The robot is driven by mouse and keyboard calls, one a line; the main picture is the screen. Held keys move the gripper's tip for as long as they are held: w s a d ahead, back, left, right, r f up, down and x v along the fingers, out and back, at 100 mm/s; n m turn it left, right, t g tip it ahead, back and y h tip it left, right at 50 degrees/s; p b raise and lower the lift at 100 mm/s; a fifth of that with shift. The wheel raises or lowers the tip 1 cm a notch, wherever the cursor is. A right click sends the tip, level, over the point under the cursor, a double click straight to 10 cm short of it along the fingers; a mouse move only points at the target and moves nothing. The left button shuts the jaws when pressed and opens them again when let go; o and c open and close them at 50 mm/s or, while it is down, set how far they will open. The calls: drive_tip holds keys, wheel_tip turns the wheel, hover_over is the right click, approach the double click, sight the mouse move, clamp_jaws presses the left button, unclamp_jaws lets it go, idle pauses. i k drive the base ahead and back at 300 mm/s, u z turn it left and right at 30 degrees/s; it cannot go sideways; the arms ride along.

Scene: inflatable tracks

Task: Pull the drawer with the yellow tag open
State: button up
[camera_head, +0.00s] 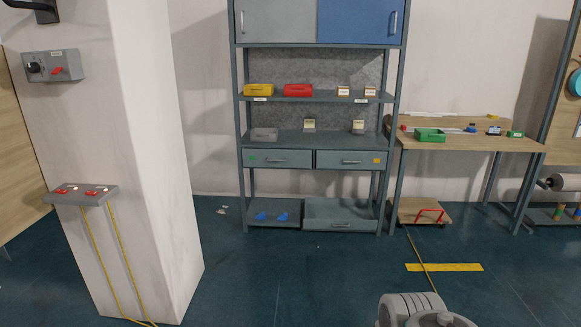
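The drawer with the yellow tag (335,159) is the right one of two side-by-side grey drawers in the middle of the metal shelf unit (240,120). Its yellow tag (376,161) is on the right of its front. A pale bar handle (352,162) sits near the middle of the front. The drawer looks shut, level with its neighbour. The left drawer (300,160) has a green tag and also looks shut. A grey rounded part of my own arm shows at the bottom edge, far in front of the unit. My gripper is not in view.
A workbench (475,145) stands right of the unit, with a low wooden trolley (405,212) beneath its left end. A white pillar (150,200) with switch boxes stands at the left. A yellow strip (444,267) lies on the floor. The floor before the drawers looks clear.

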sight(370, 160)
drive_tip(key=u, duration=0.3)
drive_tip(key=i, duration=2.1)
drive_tip(key=z, duration=0.3)
drive_tip(key=i, duration=3.05)
drive_tip(key=z, duration=0.15)
